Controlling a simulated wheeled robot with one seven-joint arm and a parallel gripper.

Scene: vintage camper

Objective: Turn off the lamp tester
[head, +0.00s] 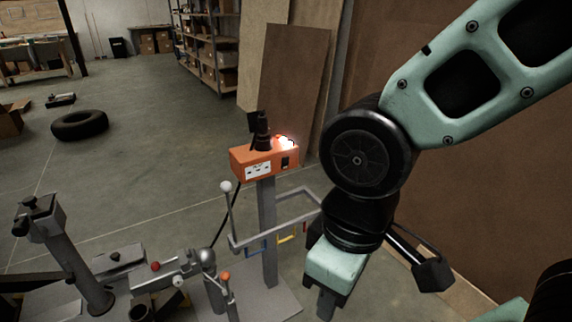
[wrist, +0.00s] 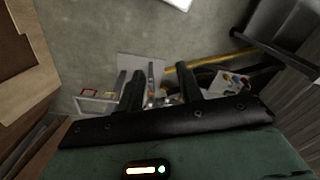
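The lamp tester (head: 265,162) is an orange box on top of a grey post. A bright lit bulb (head: 286,142) glows on its top, beside a black upright fitting (head: 262,132). Its front carries a white socket plate and, to the right, a small dark switch (head: 285,162). The switch's position is too small to tell. My gripper (head: 326,308) points down, to the right of and lower than the box in the picture, apart from it. In the wrist view its two dark fingers (wrist: 160,82) stand apart with nothing seen held. I cannot make out the orange box in the wrist view.
Grey machinery with ball-ended levers (head: 180,270) stands at lower left. Brown boards (head: 290,85) lean behind the box.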

